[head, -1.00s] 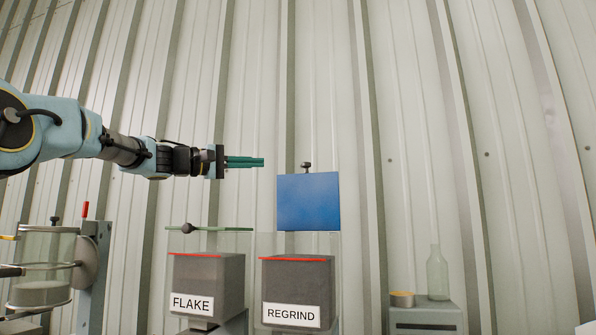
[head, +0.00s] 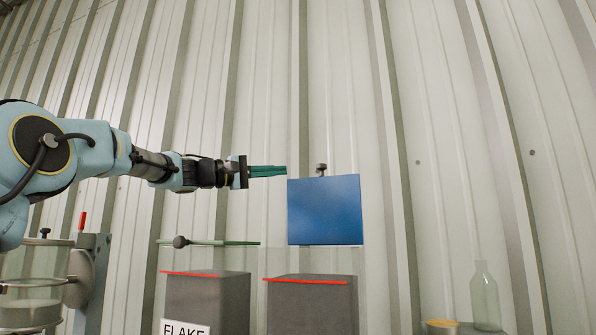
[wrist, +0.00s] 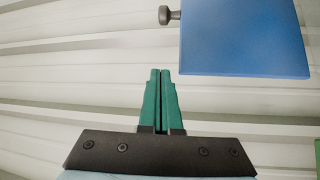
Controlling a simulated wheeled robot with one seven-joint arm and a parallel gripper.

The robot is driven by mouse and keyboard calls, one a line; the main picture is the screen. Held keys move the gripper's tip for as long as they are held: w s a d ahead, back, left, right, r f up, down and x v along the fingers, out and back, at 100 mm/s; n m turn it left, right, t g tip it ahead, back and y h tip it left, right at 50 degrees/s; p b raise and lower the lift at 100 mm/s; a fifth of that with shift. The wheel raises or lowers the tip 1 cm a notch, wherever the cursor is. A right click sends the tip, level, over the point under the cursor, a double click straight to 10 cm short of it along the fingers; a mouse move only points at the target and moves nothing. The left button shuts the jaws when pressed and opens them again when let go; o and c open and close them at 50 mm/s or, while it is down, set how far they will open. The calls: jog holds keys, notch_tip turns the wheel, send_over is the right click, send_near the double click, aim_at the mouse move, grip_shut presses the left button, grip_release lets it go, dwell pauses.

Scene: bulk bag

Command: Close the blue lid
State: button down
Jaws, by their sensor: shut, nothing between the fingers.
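The blue lid (head: 325,211) stands upright, open, at the back of the right-hand clear bin, which holds dark grey material (head: 310,303). A dark round knob (head: 321,169) sticks out at the lid's top edge. The lid also fills the upper right of the wrist view (wrist: 243,38), with its knob (wrist: 165,15) to the left. My gripper (head: 286,171) has green fingers, pressed together and empty. In the head view its tips are just left of the lid's upper left corner; in the wrist view (wrist: 160,72) they are apart from the lid.
A second bin labelled FLAKE (head: 206,300) stands to the left, under a flat green lid (head: 220,242) with a knob. A clear vessel (head: 35,275) stands at far left. A glass bottle (head: 485,297) and yellow-topped tin (head: 441,326) are at right. A ribbed wall is behind.

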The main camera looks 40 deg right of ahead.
notch_tip(320, 180, up, 2)
jog(key=p, duration=0.6)
send_over(311, 184)
jog(key=w+d, duration=0.3)
jog(key=w, duration=0.1)
jog(key=shift+s+a+f, duration=0.35)
jog(key=shift+s+a, duration=0.25)
jog(key=shift+s, duration=0.2)
jog(key=shift+s+a+f, duration=0.3)
jog(key=shift+s+a, duration=0.3)
jog(key=shift+s, duration=0.15)
jog(key=shift+a+f+b, duration=0.1)
jog(key=shift+b, duration=0.3)
jog(key=shift+s+a+f+b, duration=0.15)
jog(key=shift+s+a+b, duration=0.05)
jog(key=shift+b, duration=0.7)
jog(key=shift+s+a+m+b, duration=0.1)
jog(key=shift+a+m+b, duration=0.15)
jog(key=shift+b, duration=0.25)
